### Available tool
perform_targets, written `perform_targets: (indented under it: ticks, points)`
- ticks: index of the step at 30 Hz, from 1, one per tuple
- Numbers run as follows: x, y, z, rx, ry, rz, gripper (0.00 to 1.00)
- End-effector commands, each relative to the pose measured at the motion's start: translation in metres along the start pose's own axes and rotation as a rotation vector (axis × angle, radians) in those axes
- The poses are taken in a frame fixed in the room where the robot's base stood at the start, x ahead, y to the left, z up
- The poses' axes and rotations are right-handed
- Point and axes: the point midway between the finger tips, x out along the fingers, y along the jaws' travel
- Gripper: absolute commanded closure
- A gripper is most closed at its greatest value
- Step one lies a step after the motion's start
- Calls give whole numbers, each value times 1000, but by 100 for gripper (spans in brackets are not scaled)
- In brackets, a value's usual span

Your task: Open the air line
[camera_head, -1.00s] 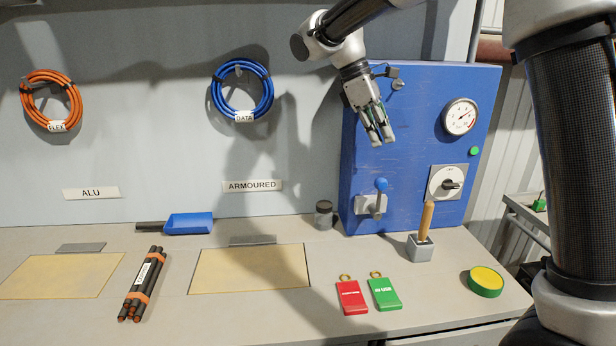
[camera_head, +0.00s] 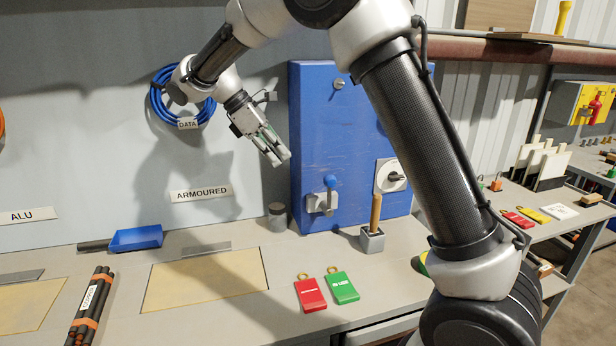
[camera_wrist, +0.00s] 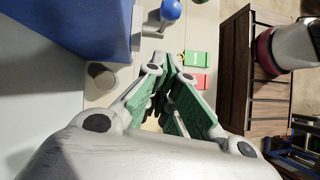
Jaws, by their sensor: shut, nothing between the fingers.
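A blue cabinet (camera_head: 350,120) stands against the back wall. Low on its front is a small lever valve with a blue knob (camera_head: 330,182) on a grey plate, likely the air line valve. The pressure gauge is hidden behind my arm now. My gripper (camera_head: 279,156) hangs in the air left of the cabinet, above and left of the valve, shut and empty. In the wrist view the blue knob (camera_wrist: 170,10) shows at the top, beyond the fingertips (camera_wrist: 167,65).
On the bench are a red tag (camera_head: 310,294), a green tag (camera_head: 342,286), a block with a wooden handle (camera_head: 372,240), a small jar (camera_head: 277,215), a blue scoop (camera_head: 136,238) and a black cable bundle (camera_head: 90,310). Another bench with parts stands at right.

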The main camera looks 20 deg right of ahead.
Motion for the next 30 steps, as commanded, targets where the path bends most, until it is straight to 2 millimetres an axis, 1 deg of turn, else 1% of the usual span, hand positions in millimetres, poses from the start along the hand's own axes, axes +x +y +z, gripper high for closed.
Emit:
perform_targets:
  ticks: [1, 3, 9, 12, 18, 30]
  points:
    - [11, -1, 1, 0, -3, -3, 100]
    - [27, -1, 1, -1, -3, -3, 100]
    - [68, -1, 1, 0, -2, -3, 100]
    - [79, 0, 13, 3, 0, -2, 100]
    - [93, -1, 26, 1, 0, -2, 100]
    - [95, 0, 28, 0, 0, 0, 100]
